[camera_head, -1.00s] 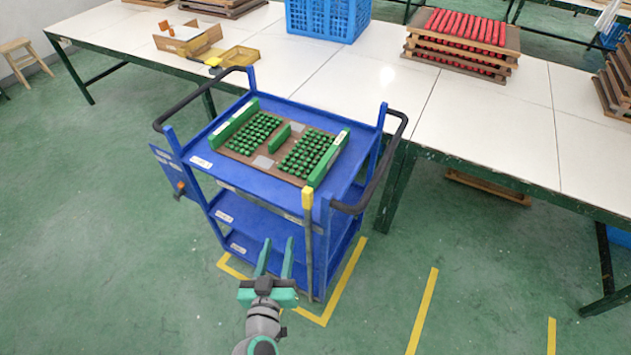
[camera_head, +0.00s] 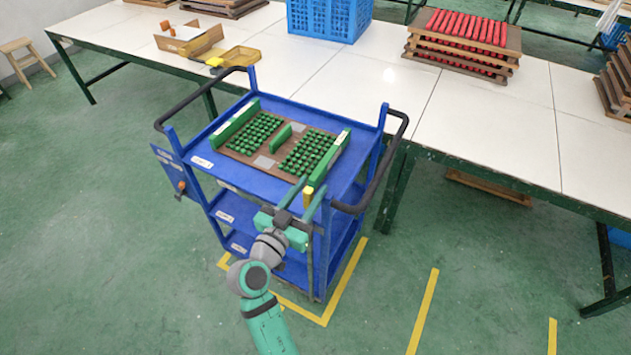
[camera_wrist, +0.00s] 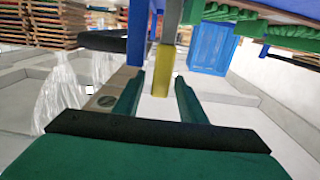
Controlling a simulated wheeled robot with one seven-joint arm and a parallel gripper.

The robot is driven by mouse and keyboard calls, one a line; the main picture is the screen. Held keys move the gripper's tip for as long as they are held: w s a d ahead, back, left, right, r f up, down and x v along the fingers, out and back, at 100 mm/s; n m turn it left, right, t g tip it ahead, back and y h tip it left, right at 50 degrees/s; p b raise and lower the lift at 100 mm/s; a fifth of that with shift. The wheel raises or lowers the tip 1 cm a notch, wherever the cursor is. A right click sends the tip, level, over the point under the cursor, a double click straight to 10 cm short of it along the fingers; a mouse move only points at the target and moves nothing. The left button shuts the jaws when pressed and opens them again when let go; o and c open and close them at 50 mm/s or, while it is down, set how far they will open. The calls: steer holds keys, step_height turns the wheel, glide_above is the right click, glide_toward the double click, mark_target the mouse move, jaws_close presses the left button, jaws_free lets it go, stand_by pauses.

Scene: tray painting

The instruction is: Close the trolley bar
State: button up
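The blue trolley (camera_head: 228,180) stands in front of the white tables. Its bar (camera_head: 310,258) is a thin grey-brown rod, upright at the trolley's near right corner, with a yellow end (camera_head: 308,198) on top. My gripper (camera_head: 313,183) is level with that yellow end, its fingers apart on either side in the head view. In the wrist view, the yellow end (camera_wrist: 163,70) shows between and just beyond the open fingertips (camera_wrist: 158,85), with gaps on both sides. My gripper partly hides the trolley's near edge and the bar's upper part.
A brown tray (camera_head: 264,161) with green pieces lies on the trolley top. Black handles (camera_head: 385,170) curve out at the trolley's sides. A blue panel (camera_head: 168,165) with an orange part hangs at its left. Green floor is free in front, with yellow lines (camera_head: 421,310).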

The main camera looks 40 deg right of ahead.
steer(key=shift+x, duration=1.8)
